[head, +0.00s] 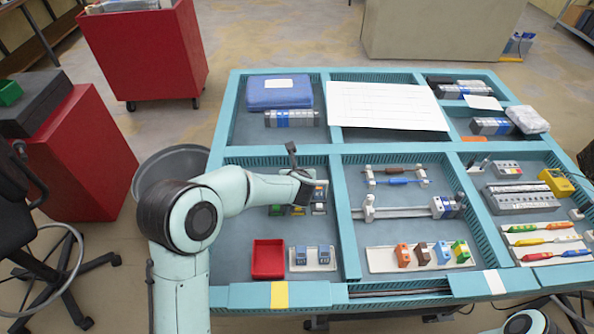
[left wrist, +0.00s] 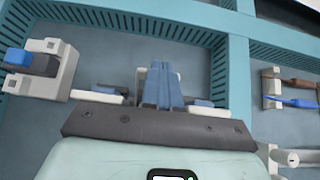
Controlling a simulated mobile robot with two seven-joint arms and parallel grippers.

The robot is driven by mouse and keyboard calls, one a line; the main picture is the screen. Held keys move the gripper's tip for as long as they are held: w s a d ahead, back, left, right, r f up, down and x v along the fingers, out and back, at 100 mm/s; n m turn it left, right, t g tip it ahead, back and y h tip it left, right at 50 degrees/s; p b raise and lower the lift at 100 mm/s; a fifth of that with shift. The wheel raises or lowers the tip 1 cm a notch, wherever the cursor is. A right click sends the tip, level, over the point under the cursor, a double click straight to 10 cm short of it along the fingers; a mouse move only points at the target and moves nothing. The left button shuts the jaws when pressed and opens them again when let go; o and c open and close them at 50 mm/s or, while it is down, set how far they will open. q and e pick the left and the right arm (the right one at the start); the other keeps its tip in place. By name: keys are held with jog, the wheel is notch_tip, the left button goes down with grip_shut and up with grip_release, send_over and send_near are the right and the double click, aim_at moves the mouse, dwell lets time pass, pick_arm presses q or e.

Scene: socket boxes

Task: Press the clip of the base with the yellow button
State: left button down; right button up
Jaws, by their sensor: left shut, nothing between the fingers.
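In the head view my left arm reaches over the left middle compartment, and its gripper (head: 303,190) is low over a group of small bases there. A small yellow part (head: 298,211) shows just below the gripper, beside a green one (head: 276,210); whether the yellow is the button is too small to tell. In the left wrist view my left gripper (left wrist: 162,75) is shut and empty. A pale base with a blue button (left wrist: 18,57) lies at upper left, apart from the fingers. White and dark parts beside the fingers are mostly hidden. No yellow button shows there. My right gripper is out of view.
A red tray (head: 268,259) and two blue-grey blocks on a white plate (head: 313,266) lie nearer in the same compartment. Teal dividers (head: 340,215) bound it.

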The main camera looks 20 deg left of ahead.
pick_arm(q)
jog(key=shift+w+a+g+h+p, duration=0.3)
jog(key=shift+w+g+p, duration=0.2)
jog(key=shift+w+g, duration=0.1)
jog(key=shift+w+a+f+p, duration=0.25)
jog(key=shift+w+f+p, duration=0.2)
jog(key=shift+w, duration=0.15)
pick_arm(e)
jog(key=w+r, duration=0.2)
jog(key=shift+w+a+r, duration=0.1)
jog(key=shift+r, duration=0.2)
pick_arm(q)
jog(key=shift+s, duration=0.2)
jog(key=shift+s+d+f+b, duration=0.25)
jog(key=shift+s+f+b, duration=0.1)
jog(key=shift+b, duration=0.2)
jog(key=shift+s+d, duration=0.1)
jog(key=shift+s, duration=0.15)
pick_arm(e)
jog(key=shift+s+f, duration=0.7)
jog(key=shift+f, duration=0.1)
pick_arm(q)
jog(key=shift+w+r, duration=0.1)
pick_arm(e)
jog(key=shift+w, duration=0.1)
